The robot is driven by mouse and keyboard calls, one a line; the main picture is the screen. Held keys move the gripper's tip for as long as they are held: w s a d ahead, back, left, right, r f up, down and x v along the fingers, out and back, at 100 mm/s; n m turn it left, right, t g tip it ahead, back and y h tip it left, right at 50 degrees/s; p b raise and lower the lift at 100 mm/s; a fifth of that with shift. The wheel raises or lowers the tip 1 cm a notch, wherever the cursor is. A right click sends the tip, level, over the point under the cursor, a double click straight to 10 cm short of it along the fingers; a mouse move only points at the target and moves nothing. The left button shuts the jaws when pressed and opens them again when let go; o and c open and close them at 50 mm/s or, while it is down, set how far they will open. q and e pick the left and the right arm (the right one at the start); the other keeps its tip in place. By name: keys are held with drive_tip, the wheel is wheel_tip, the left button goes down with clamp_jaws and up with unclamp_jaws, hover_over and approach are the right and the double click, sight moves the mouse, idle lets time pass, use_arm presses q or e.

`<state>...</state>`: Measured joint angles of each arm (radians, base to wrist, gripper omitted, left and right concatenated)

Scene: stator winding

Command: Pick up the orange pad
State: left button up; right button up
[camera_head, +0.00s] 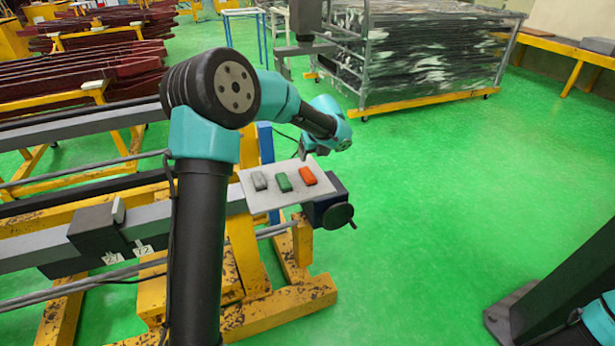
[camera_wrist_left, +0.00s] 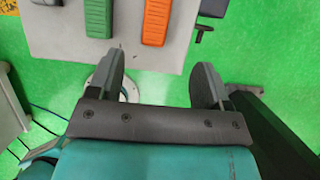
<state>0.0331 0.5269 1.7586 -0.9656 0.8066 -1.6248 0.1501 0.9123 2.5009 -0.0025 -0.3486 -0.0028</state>
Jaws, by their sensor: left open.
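The orange pad (camera_head: 307,176) lies on a pale board (camera_head: 262,205), to the right of a green pad (camera_head: 283,182) and a grey pad (camera_head: 259,181). My left gripper (camera_head: 304,153) is just beyond the board's far edge, near the orange pad. In the left wrist view the gripper (camera_wrist_left: 157,78) is open and empty. The orange pad (camera_wrist_left: 156,22) shows ahead, roughly in line with the gap between the fingers and apart from them. The green pad (camera_wrist_left: 98,18) is to its left. My right gripper is out of view.
The board rests on a grey beam (camera_head: 150,222) over a yellow stand (camera_head: 255,315). A dark round part (camera_head: 335,212) sticks out right of the board. A wheeled rack (camera_head: 425,55) stands at the back. Green floor right of the board is clear.

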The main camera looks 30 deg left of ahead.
use_arm(q)
hover_over(308, 173)
drive_tip(key=d, duration=0.2)
drive_tip(key=f, duration=0.4)
drive_tip(key=s+f, duration=0.1)
drive_tip(key=f, duration=0.1)
drive_tip(key=shift+a, duration=0.15)
drive_tip(key=shift+f, duration=0.15)
drive_tip(key=shift+s+x, duration=0.2)
drive_tip(key=shift+x, duration=2.35)
drive_tip(key=shift+c, duration=0.3)
drive_tip(key=c, duration=1)
drive_tip(key=shift+o, duration=0.2)
